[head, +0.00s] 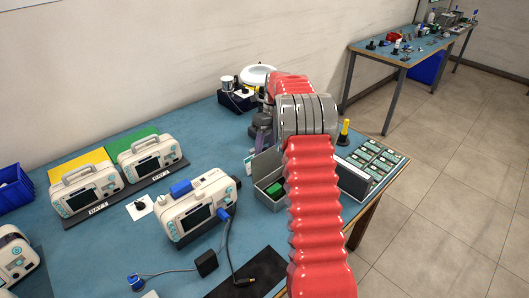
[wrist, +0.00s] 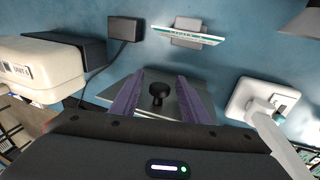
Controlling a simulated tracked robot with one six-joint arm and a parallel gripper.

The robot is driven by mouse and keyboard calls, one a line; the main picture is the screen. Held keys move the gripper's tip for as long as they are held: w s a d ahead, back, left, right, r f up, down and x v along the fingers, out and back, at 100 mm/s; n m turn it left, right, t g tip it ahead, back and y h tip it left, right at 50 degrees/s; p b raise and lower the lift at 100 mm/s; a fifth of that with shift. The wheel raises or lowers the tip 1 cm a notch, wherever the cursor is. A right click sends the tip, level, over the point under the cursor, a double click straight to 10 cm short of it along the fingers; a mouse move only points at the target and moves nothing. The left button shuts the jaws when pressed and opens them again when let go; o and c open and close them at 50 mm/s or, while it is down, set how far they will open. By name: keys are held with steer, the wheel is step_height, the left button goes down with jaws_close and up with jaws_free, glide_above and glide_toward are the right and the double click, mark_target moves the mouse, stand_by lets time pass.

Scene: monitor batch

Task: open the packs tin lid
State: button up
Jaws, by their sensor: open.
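A grey plate, seemingly the tin lid (wrist: 190,100), lies below my gripper in the wrist view. A round black knob (wrist: 158,90) stands on it. My gripper (wrist: 161,80) is open, with its purple fingers on either side of the knob and a gap on each side. In the head view my gripper (head: 262,134) is at the back of the bench, partly hidden by my arm. A grey box (head: 270,203) with green packs (head: 275,189) inside shows in front of it, partly hidden. I cannot tell whether the plate belongs to this box.
A monitor (head: 196,208) with cables stands left of the box. Two more monitors (head: 90,190) stand farther left. A card stand (wrist: 185,38) and a black adapter (wrist: 124,28) lie near the plate in the wrist view. A tray of dark-green items (head: 377,158) is on the right.

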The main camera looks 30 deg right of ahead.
steer(key=v, duration=1.3)
steer(key=shift+r, duration=0.3)
steer(key=shift+w, duration=0.1)
stand_by(0.4)
